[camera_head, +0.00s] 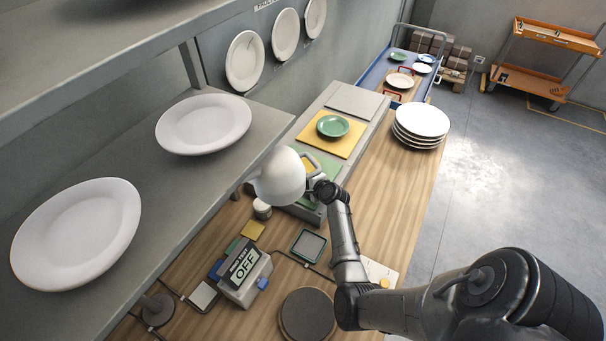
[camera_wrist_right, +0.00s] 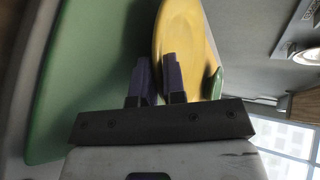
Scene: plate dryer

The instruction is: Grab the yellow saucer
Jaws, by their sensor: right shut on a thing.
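The yellow saucer (camera_wrist_right: 188,40) shows in the right wrist view, its near rim between the two dark purple fingers of my right gripper (camera_wrist_right: 161,80). The fingers are closed on that rim. In the head view my right arm reaches in from the lower right, and its hand is over the green pad (camera_head: 328,166). A small patch of yellow shows there beside a pale rounded shape, and most of the saucer is hidden. A large green surface (camera_wrist_right: 85,75) lies beside the saucer in the wrist view. My left gripper is not in view.
A green saucer (camera_head: 332,126) sits on a yellow pad (camera_head: 345,143) just behind. A stack of white plates (camera_head: 421,121) stands to the right. The grey shelf (camera_head: 190,180) with white plates is close on the left. An OFF display box (camera_head: 242,272) sits in front.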

